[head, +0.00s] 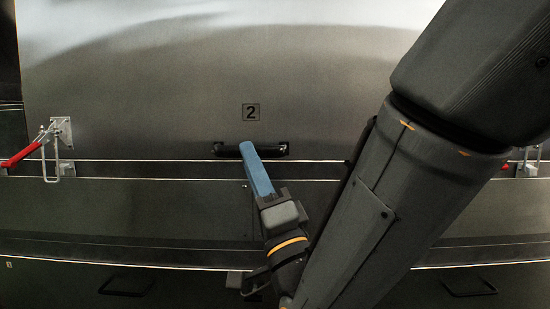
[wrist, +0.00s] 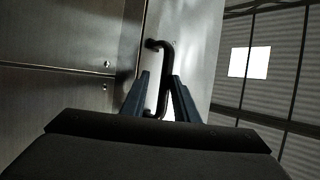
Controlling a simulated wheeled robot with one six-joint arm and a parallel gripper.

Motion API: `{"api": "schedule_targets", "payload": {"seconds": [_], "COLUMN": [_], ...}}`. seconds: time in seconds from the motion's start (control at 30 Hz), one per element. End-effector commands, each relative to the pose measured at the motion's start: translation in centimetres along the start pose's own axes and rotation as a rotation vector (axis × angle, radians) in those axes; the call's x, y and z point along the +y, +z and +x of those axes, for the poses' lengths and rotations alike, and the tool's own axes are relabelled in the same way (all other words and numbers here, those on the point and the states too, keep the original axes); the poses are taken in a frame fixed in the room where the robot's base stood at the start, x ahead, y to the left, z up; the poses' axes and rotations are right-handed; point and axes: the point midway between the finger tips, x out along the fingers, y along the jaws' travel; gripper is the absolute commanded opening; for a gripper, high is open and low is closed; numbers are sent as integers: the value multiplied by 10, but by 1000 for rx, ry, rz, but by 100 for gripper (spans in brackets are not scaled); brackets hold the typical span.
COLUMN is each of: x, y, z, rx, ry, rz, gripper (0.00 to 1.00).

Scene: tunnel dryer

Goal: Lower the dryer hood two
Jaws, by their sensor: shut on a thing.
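Dryer hood two (head: 180,85) is a broad grey metal panel marked "2" (head: 251,112) in the head view. Its black bar handle (head: 226,151) lies near the hood's lower edge. My gripper (head: 249,151), with blue fingers, reaches up to the middle of this handle and is shut on it. In the wrist view the handle (wrist: 168,58) runs down between the two blue fingers (wrist: 160,90). The hood's lower edge runs just above the dryer's lower body (head: 130,205). I cannot tell whether they touch.
A red-handled toggle clamp (head: 38,150) is at the left of the hood edge. Another clamp (head: 527,168) at the right is partly hidden by my arm. Black handles (head: 127,286) (head: 468,287) sit low on the front. A bright square (wrist: 249,62) shows on the ribbed wall in the wrist view.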

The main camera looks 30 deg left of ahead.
Motion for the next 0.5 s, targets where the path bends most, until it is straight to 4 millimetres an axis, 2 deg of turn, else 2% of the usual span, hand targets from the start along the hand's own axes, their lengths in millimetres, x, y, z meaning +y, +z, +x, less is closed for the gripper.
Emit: {"api": "schedule_targets", "payload": {"seconds": [0.1, 0.3, 0.5], "x": [3, 2, 0], "y": [0, 0, 0], "z": [-22, -52, -66], "rx": [-1, 0, 2], "ry": [14, 10, 4], "rz": [-1, -1, 0], "gripper": [20, 20, 20]}}
